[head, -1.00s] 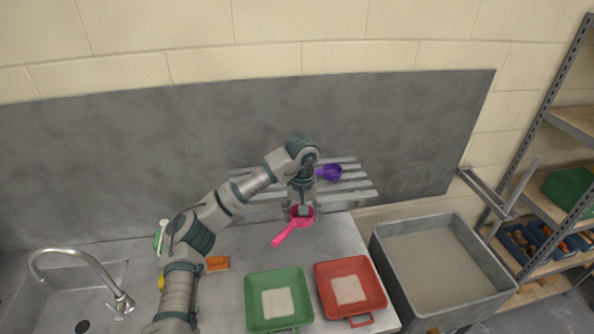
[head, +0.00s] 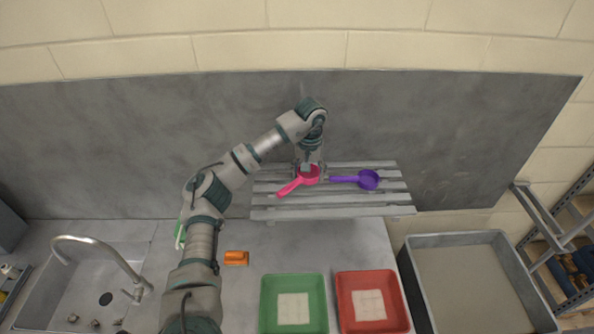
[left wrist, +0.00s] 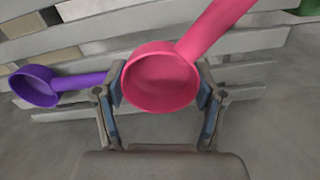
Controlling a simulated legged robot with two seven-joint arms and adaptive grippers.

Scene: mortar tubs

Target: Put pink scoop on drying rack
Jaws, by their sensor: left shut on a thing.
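My left gripper (head: 309,170) is shut on the pink scoop (head: 291,186), holding it by its cup. In the left wrist view the pink scoop (left wrist: 160,80) sits between both fingers (left wrist: 160,95), its handle pointing up and right. In the head view the scoop appears over the grey slatted drying rack (head: 330,211), its handle pointing down-left. I cannot tell whether it touches the slats. The rack (left wrist: 250,70) also shows behind the scoop in the left wrist view. My right gripper is not in view.
A purple scoop (head: 368,180) lies on the rack to the right of the pink one. Green (head: 265,300) and red (head: 342,300) tubs stand below on the counter. An orange object (head: 236,258) lies near the sink (head: 60,285). A large grey tub (head: 415,290) is at right.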

